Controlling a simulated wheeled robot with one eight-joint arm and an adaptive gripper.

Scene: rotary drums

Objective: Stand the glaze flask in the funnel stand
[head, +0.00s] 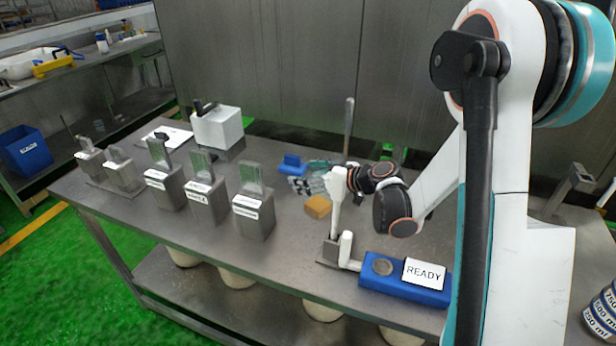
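My arm reaches in from the right, and its dark wrist joints (375,180) hang over the middle of the steel table. My gripper (312,180) seems to be at its far end, small and partly merged with pale and blue-green shapes behind it; I cannot tell whether its fingers are open or shut, or whether they hold anything. I cannot pick out the glaze flask or the funnel stand with certainty. A slim white upright piece (335,205) stands over a small grey block (331,248) just below the wrist.
A blue box (400,284) with a round grey disc and a READY sign (424,273) lies at the front right. Several labelled metal blocks (252,213) stand in a row on the left. A white container (218,127) is behind them; an orange block (318,207) lies mid-table.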

